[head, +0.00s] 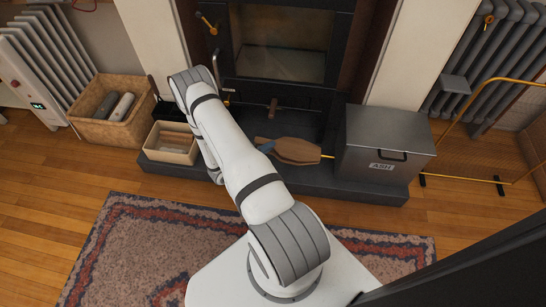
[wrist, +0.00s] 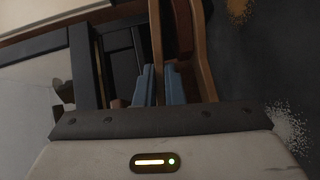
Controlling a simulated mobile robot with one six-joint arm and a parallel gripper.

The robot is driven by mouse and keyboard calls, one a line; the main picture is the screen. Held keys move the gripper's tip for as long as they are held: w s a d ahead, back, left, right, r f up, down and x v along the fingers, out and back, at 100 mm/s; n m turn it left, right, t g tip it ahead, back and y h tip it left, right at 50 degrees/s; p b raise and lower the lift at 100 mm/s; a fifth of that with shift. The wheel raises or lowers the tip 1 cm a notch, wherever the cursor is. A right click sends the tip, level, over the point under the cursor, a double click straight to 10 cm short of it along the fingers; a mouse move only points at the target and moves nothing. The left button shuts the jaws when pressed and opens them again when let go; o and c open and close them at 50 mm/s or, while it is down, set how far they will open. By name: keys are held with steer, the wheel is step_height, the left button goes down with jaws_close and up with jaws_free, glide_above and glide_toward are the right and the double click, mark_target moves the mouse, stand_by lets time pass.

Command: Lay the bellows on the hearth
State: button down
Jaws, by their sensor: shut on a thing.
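The bellows (head: 296,151), brown wood with a brass nozzle pointing right, are over the dark hearth (head: 340,184), in front of the stove and left of the ash box. Whether they touch the slab cannot be told. My gripper (head: 266,147) is at their left end, mostly hidden behind my arm in the head view. In the wrist view, the blue fingers of my gripper (wrist: 160,85) are shut on the bellows (wrist: 206,55), whose wooden edges run upward. The dark hearth surface (wrist: 265,70) shows at the right.
A grey metal ash box (head: 383,140) stands on the hearth's right end. A light tray (head: 172,143) is at its left end. The stove (head: 280,45) is behind. A wicker basket (head: 112,112) is at left, a brass-framed screen (head: 475,150) at right. A patterned rug (head: 130,250) lies in front.

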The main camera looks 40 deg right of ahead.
step_height(320, 180, down, 11)
steer(key=b, duration=0.5)
steer(key=shift+f+b, duration=0.2)
steer(key=shift+b, duration=0.1)
steer(key=shift+r, duration=0.15)
steer(key=c, duration=2)
jaws_free()
steer(key=shift+f, duration=0.2)
steer(key=o, duration=0.5)
steer(key=shift+r, duration=0.1)
